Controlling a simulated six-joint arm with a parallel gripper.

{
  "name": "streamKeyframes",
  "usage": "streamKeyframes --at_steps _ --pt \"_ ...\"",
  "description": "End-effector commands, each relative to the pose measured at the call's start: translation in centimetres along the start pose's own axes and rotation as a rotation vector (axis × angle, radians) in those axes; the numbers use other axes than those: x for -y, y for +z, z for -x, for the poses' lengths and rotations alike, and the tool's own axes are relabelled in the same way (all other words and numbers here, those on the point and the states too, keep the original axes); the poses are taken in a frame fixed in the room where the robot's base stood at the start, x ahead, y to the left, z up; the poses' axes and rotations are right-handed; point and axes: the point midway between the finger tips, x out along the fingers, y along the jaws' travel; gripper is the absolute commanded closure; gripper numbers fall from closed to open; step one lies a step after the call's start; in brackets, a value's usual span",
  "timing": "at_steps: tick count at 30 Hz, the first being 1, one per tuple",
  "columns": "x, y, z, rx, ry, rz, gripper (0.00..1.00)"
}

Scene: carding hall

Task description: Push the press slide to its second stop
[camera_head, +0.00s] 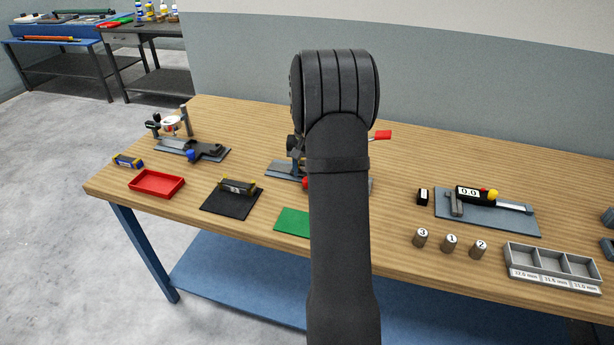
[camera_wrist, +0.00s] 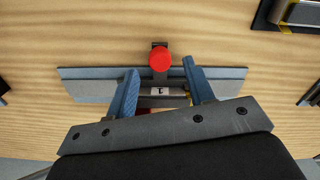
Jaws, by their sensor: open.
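The press, apparently the device with a grey-blue base (camera_head: 283,169), stands mid-bench, mostly hidden behind my arm in the head view. A red knob (camera_head: 306,184) and a red-ended lever (camera_head: 383,135) show beside the arm. In the wrist view, a red round knob (camera_wrist: 160,60) sits on a dark stem at the edge of the long grey plate (camera_wrist: 225,86). A small tag marked 1 (camera_wrist: 160,91) lies behind it. My gripper (camera_wrist: 160,70) is open, a finger to each side of the knob; I cannot tell whether they touch anything. The slide's stops cannot be made out.
A green mat (camera_head: 292,222) lies in front of the press. A black mat (camera_head: 216,205) with a block and a red tray (camera_head: 157,184) lie left. Right are a caliper on a grey mat (camera_head: 480,225), numbered cylinders (camera_head: 450,243) and a compartment tray (camera_head: 552,266).

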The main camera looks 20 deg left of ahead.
Motion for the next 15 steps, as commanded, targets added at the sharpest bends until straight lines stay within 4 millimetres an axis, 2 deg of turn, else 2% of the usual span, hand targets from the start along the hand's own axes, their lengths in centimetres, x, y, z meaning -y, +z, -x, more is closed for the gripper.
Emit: streamKeyframes --at_steps 1,6,15 --pt "0.0 0.1 -0.9 0.003 0.0 0.0 0.52" --pt "0.0 0.0 -2.5 0.001 0.0 0.0 0.52" --pt "0.0 0.0 -2.9 -0.001 0.0 0.0 0.52"
